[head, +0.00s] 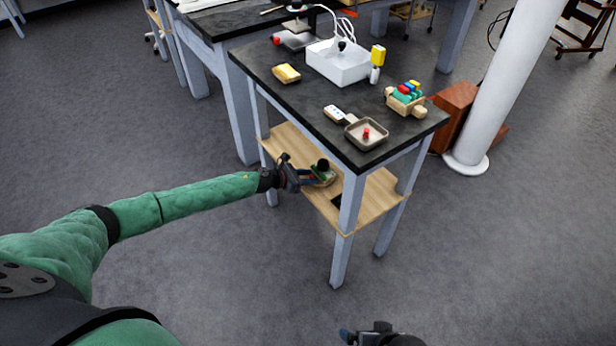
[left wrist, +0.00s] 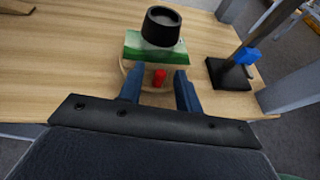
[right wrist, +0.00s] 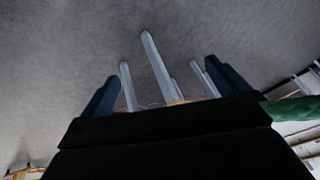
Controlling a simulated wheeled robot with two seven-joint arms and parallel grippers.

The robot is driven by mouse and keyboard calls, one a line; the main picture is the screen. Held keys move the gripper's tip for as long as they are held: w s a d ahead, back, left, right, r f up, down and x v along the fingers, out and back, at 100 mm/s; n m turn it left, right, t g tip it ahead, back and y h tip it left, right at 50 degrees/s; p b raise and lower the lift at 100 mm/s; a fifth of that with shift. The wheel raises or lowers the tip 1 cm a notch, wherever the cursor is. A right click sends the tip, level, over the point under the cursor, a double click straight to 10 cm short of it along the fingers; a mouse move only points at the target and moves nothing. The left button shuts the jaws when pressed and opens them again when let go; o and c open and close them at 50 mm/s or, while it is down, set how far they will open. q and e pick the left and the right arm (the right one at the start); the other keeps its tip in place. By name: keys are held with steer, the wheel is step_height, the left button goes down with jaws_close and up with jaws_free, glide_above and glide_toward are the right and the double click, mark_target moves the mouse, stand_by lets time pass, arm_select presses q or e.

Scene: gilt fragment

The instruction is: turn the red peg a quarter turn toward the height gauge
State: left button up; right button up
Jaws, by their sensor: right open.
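The red peg (left wrist: 159,77) stands on a round wooden base on the lower shelf, in the left wrist view. My left gripper (head: 311,179) reaches in over this shelf. In its wrist view the open fingers (left wrist: 159,89) are on either side of the peg, with gaps between. The height gauge (left wrist: 238,67) is right of the peg, with a dark base, a leaning-looking post and a blue slider. My right gripper (head: 371,337) is low at the front, away from the table; its wrist view shows the fingers (right wrist: 165,88) apart and empty.
A green and white block (left wrist: 155,48) and a black cup-like thing (left wrist: 161,27) are just behind the peg. A table leg (left wrist: 292,91) stands right of the gauge. The dark tabletop (head: 300,105) above holds a white box (head: 337,64) and a tray (head: 380,143) with a red piece.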

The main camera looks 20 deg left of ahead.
arm_select(q)
jaws_close()
